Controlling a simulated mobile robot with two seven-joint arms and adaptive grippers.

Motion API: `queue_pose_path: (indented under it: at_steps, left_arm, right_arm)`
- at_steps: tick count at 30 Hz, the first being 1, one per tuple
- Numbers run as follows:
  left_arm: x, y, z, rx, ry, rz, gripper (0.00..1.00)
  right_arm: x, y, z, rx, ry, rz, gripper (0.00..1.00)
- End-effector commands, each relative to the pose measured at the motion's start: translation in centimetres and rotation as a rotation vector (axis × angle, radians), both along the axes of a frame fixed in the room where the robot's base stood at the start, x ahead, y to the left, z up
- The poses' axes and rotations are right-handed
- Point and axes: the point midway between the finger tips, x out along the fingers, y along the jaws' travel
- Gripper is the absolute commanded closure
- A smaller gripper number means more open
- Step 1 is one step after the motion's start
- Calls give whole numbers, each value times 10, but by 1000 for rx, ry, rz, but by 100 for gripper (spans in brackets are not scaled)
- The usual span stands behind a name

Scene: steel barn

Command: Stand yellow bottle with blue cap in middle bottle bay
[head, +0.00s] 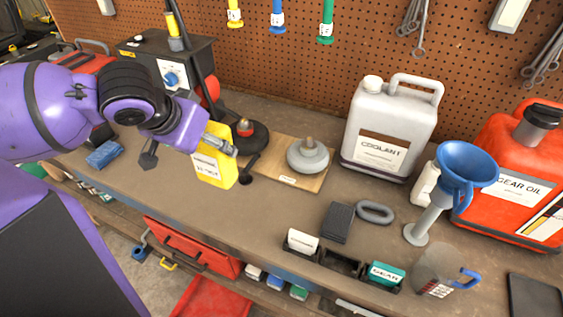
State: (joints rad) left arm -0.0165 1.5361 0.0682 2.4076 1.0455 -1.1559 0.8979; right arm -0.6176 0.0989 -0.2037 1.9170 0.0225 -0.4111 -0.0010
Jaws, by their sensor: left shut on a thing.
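My left gripper (222,148) is shut on a yellow bottle (215,170) with a white label. The bottle is close to upright at the left of the workbench, beside a wooden board. I do not make out its blue cap. A row of black bottle bays (342,264) stands near the front edge, well to the right of the bottle. The middle bay looks empty. The left bay holds a white-topped item (302,240), and the right bay holds a green item (386,273) marked GEAR. My right gripper is not in view.
A wooden board (305,181) with a round grey weight (307,156) lies between bottle and bays. A dark block (338,222) and a grey ring (375,212) lie behind the bays. A blue funnel (466,166) and a clear jug (436,271) stand right.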

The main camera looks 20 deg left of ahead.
Motion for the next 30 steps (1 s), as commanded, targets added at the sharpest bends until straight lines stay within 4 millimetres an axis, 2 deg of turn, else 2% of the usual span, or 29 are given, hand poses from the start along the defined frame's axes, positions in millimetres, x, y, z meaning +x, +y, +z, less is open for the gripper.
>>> queue_pose_path:
  at_steps: [4,8,19,24,30]
  left_arm:
    - [2,1,1,-2,-3,-3,89]
    - [14,10,-8,-1,1,-1,89]
    - [79,54,-46,-1,3,-1,89]
    - [96,66,-74,-3,2,-1,89]
    - [108,74,-87,-2,-3,-2,89]
  right_arm:
    - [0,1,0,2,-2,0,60]
    - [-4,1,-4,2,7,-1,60]
    - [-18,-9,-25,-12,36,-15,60]
    - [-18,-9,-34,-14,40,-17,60]
    - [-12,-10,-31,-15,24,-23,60]
